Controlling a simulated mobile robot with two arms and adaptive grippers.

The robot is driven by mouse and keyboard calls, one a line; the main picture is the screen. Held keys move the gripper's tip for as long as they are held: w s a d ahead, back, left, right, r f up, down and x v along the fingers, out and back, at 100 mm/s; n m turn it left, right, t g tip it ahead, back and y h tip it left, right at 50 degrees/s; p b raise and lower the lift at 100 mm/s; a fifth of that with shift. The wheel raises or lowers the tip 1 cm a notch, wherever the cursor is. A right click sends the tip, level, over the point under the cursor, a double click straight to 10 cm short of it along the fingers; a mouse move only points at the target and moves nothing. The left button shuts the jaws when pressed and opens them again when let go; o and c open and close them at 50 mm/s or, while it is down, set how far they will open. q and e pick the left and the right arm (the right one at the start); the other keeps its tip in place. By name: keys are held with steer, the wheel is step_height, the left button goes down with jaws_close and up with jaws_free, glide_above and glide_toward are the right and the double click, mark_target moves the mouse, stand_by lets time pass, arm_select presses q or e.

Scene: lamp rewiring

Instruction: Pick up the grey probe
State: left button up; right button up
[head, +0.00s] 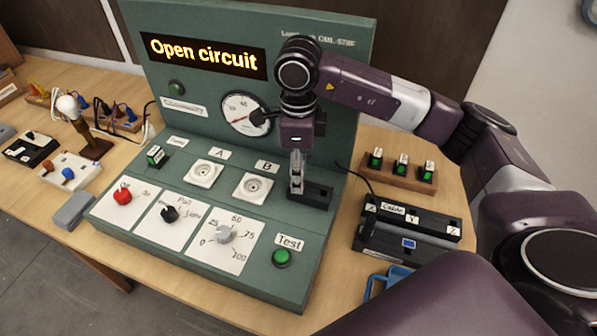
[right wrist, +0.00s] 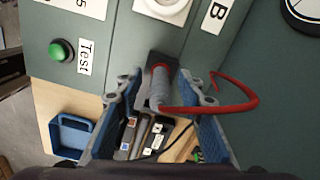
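The grey probe (right wrist: 158,88) is a grey ribbed cylinder with a red end and a red lead curving to the right in the right wrist view. It stands at a black holder block (head: 316,195) on the right side of the green test panel. My right gripper (head: 297,182) is directly above the holder, pointing down. In the right wrist view its fingers (right wrist: 160,92) stand on either side of the probe, with visible gaps between, so it is open. In the head view the gripper largely hides the probe. My left gripper is not in view.
The green panel (head: 185,225) carries sockets A and B, knobs and a green Test button (head: 281,257). Its display reads "Open circuit". A black cable box (head: 408,230) and a wooden block with several switches (head: 398,172) stand to the right. A blue-handled item (right wrist: 70,135) lies nearby.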

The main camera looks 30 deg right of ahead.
steer(key=c, duration=0.9)
jaws_close()
steer(key=shift+r, duration=0.15)
